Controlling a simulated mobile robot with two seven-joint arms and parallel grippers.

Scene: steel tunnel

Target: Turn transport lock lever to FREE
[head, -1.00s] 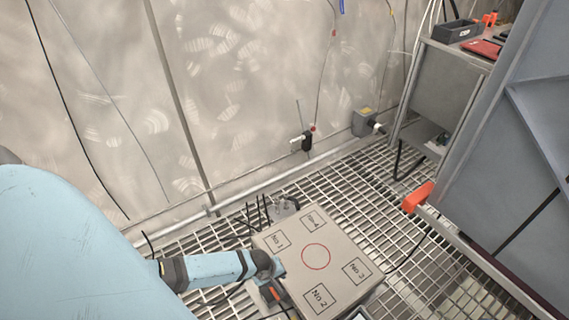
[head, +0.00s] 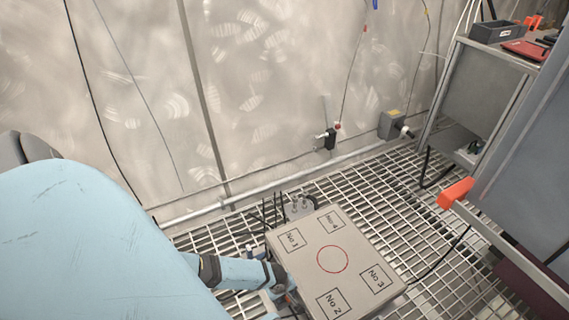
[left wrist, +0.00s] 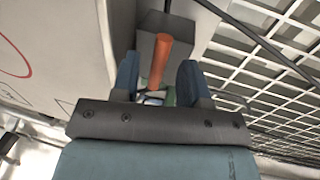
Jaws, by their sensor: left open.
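An orange-red lever (left wrist: 160,62) shows in the left wrist view, standing out from a grey block (left wrist: 168,50) beside the pale box. My left gripper (left wrist: 159,78) is open, with one finger on each side of the lever. Whether either finger touches it I cannot tell. In the head view my left gripper (head: 284,290) is at the left side of the pale box (head: 333,257), which has a red circle and squares marked No 1 to No 4. The lever is mostly hidden there by the gripper. Any lock position marking is not readable. My right gripper is not in view.
Steel grating (head: 390,200) forms the floor around the box. Dark cables rise behind the box near a small grey bracket (head: 300,207). A metal wall closes the back.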

